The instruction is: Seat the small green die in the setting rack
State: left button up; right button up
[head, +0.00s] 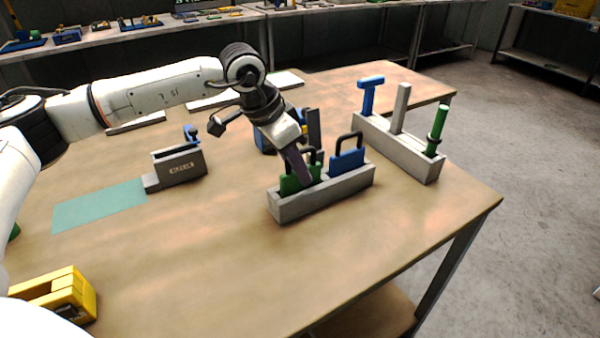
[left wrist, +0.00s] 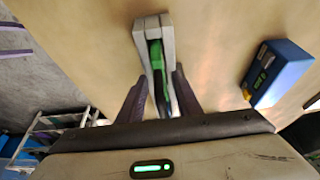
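The green die (head: 288,184), with a dark loop handle, stands in the left part of the long grey rack (head: 325,201). A blue die (head: 347,161) with a dark loop handle stands upright in the rack's right part. My left gripper (head: 304,174) reaches down over the green die and partly hides it. In the left wrist view the two fingers (left wrist: 161,78) are apart, on either side of the green die (left wrist: 156,62) and the rack (left wrist: 167,32); no grip on the die shows. How deep the die sits is hard to tell. My right gripper is out of view.
A second grey rack (head: 398,149) holds a blue T-shaped tool, a grey bar and a green post at right. A grey block (head: 178,166) and a teal mat (head: 98,205) lie left. A yellow object (head: 62,292) is front left. The front middle is clear.

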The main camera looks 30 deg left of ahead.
pick_arm(q)
jog(key=v, duration=1)
jog(key=shift+s+f, duration=0.1)
jog(key=shift+f, duration=0.05)
